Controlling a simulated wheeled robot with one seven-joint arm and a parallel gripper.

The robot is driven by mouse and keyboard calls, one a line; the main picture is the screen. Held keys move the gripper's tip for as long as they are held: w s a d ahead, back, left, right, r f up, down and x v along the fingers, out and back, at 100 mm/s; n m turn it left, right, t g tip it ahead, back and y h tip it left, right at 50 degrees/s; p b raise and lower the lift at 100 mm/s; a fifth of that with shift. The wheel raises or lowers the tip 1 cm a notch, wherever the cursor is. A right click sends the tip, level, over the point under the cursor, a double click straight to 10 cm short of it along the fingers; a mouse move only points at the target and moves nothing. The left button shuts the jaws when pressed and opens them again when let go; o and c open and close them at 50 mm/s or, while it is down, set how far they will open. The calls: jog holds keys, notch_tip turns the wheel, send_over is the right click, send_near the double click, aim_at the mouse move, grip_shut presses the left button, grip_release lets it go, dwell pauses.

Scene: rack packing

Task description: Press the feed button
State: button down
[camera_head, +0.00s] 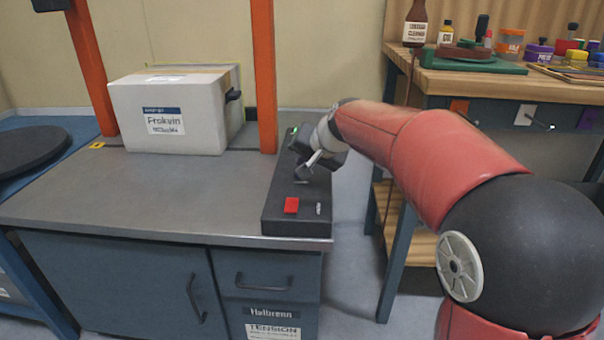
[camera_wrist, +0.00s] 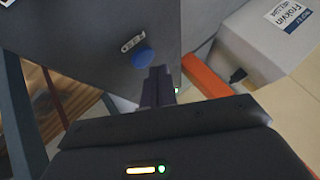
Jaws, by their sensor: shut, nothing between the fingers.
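In the wrist view a round blue button (camera_wrist: 143,58) sits on a dark panel beside a small white label (camera_wrist: 133,43), whose lettering is hard to read but may say FEED. My gripper (camera_wrist: 160,70) is shut and empty, its fingertips just right of and below the blue button in the picture. I cannot tell whether they touch it or the panel. In the head view my gripper (camera_head: 303,178) is over the dark control panel (camera_head: 275,205) at the bench's right end. The blue button does not show there, probably hidden by the gripper.
A red button (camera_head: 291,205) with a small label beside it is on the panel's near end. A white box (camera_head: 180,110) stands on the bench between orange posts (camera_head: 264,80). A wooden workbench (camera_head: 480,78) with bottles and jars is to the right, across a gap.

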jog(key=shift+f+b, duration=0.3)
jog(key=shift+f, duration=0.1)
jog(key=shift+f+b, duration=0.4)
jog(key=shift+f, duration=0.05)
dwell(0.5)
dwell(0.3)
jog(key=shift+r+p, duration=0.7)
jog(key=shift+r, duration=0.25)
notch_tip(320, 180, up, 5)
jog(key=p, duration=0.4)
dwell(0.4)
